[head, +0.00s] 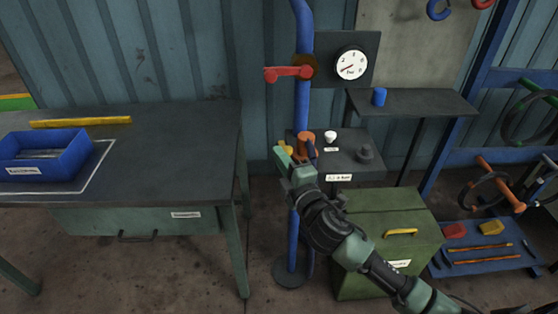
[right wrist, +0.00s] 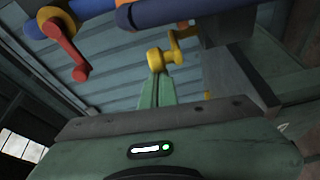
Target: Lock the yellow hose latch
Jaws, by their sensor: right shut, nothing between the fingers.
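The yellow hose latch (head: 286,150) is on the blue pipe, beside an orange fitting (head: 306,138). In the right wrist view the latch (right wrist: 160,60) shows as a yellow round end with a short bent arm. My right gripper (head: 282,158) is at the latch in the head view and covers part of it. In the right wrist view its green fingers (right wrist: 157,90) are shut and empty, with their tips just below the latch's round end. I cannot tell whether they touch it. My left gripper is out of view.
A red lever (head: 288,73) sits higher on the blue pipe (head: 302,100), left of a gauge (head: 351,64). A small shelf (head: 350,165) with knobs is right of the latch. A green chest (head: 375,215) stands below. A workbench (head: 190,150) with a blue tray (head: 75,165) is left.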

